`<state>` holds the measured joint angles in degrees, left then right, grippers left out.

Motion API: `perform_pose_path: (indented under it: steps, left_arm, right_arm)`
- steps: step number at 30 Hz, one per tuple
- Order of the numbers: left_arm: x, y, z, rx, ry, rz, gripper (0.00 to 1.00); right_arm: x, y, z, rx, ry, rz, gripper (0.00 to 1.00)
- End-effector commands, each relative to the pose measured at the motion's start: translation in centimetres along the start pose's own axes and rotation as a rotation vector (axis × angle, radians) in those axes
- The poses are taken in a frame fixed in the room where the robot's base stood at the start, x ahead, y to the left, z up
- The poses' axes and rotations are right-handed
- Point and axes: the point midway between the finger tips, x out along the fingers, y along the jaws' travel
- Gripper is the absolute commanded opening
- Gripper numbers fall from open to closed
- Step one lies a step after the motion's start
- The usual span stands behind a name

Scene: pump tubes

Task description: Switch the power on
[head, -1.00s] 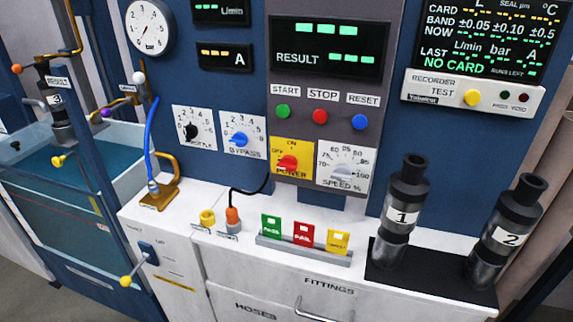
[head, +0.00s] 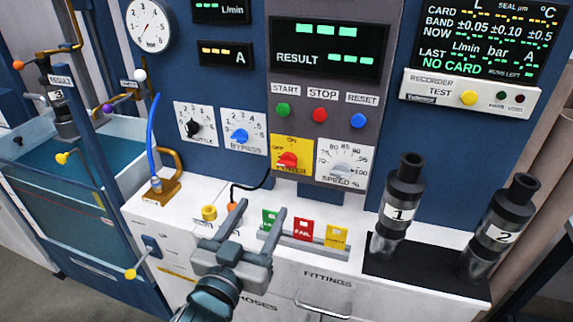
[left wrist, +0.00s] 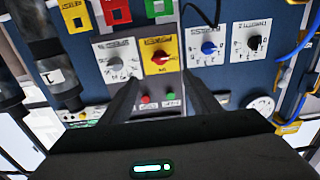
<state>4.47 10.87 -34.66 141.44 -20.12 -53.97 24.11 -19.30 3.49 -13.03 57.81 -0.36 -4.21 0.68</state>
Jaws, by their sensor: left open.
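My right gripper is not in view.
The speed dial (head: 346,160) is right of the switch and the bypass dial (head: 240,135) left of it. START, STOP and RESET buttons (head: 320,115) sit above. Below stands a card rack (head: 335,249); pumps 1 (head: 398,213) and 2 (head: 503,233) stand at right.

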Motion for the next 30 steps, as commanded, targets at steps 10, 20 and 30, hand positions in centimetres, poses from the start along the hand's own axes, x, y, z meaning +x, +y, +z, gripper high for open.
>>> perform_pose_path:
  steps: [10,20,30]
  left_arm:
    - [1.0,0.0,0.0,0.001,0.000,0.000,0.56]
    - [5.6,0.0,-0.1,0.002,0.000,0.000,0.56]
    - [11.8,0.0,-0.1,0.002,-0.001,-0.001,0.56]
  right_arm:
    - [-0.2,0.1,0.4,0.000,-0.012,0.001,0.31]
    - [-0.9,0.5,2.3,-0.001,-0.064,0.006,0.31]
    - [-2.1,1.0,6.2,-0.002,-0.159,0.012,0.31]
